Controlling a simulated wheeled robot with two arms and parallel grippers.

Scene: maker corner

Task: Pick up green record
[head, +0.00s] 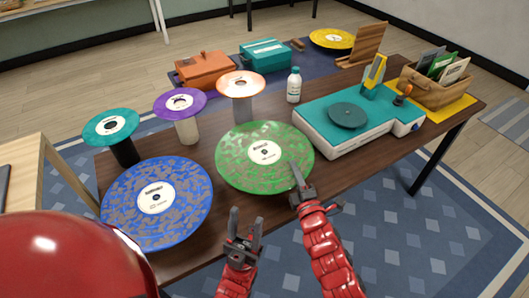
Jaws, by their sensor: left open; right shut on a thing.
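The green record (238,166) is a large speckled disc with a white centre label, in the middle of the head view near the table's front edge. My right gripper (299,182) is at its front right rim and is shut on it. The record looks roughly level; I cannot tell whether it is clear of the table. My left gripper (245,225) is open and empty, just in front of the green record and apart from it.
A blue record (184,205) lies left of the green one. Small teal (92,128), purple (163,104) and orange (255,80) records sit on stands behind. A teal-topped turntable (318,118), white bottle (294,88) and wooden crate (424,93) stand along the brown table (400,150).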

